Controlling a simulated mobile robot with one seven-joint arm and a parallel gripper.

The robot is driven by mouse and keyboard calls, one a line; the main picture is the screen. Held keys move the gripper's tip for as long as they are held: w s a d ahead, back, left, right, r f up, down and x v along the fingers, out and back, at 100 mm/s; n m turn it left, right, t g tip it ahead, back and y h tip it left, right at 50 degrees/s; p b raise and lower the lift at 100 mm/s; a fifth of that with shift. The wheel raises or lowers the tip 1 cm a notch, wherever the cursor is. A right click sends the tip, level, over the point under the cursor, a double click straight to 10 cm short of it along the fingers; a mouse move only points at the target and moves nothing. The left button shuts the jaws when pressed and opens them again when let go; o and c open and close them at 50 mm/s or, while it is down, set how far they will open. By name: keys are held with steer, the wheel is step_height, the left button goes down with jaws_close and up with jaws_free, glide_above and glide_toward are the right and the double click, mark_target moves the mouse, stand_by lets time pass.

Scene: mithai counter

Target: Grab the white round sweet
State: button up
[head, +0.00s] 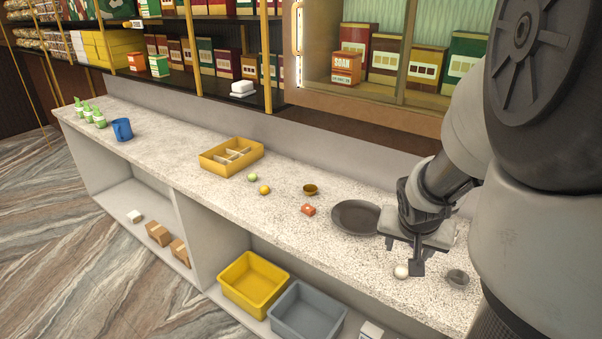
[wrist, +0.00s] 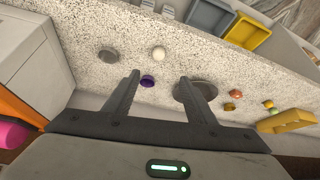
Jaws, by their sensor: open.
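The white round sweet (head: 400,271) lies on the speckled counter (head: 290,245) near its front edge, close to my gripper (head: 404,257) in the head view. In the wrist view the white sweet (wrist: 158,53) shows just beyond the fingertips and roughly between them in the picture. My gripper (wrist: 159,76) is open, with its two fingers apart and nothing held between them. It is above the counter, and its exact height over the sweet is hard to tell.
A small metal dish (head: 457,279) is right of the sweet. A dark plate (head: 352,217) is behind left. A purple item (wrist: 147,81) shows between my fingers.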

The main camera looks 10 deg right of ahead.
steer(key=b, duration=0.8)
glide_toward(402, 269)
steer(key=x, duration=0.3)
steer(key=shift+w+a, duration=0.1)
steer(key=shift+a, duration=0.1)
steer(key=shift+w+d+f, duration=0.2)
steer(key=shift+w+f, duration=0.05)
steer(key=shift+f, duration=0.05)
steer(key=b+x, duration=0.1)
steer(key=x, duration=0.1)
steer(key=b+x, duration=0.1)
steer(key=x, duration=0.1)
steer(key=shift+s+d+f, duration=0.1)
steer(key=shift+d+f, duration=0.05)
steer(key=shift+f, duration=0.15)
steer(key=shift+w+d+f+b, duration=0.15)
steer(key=shift+w+f+b, duration=0.05)
steer(key=shift+f+b, duration=0.1)
steer(key=shift+r, duration=0.1)
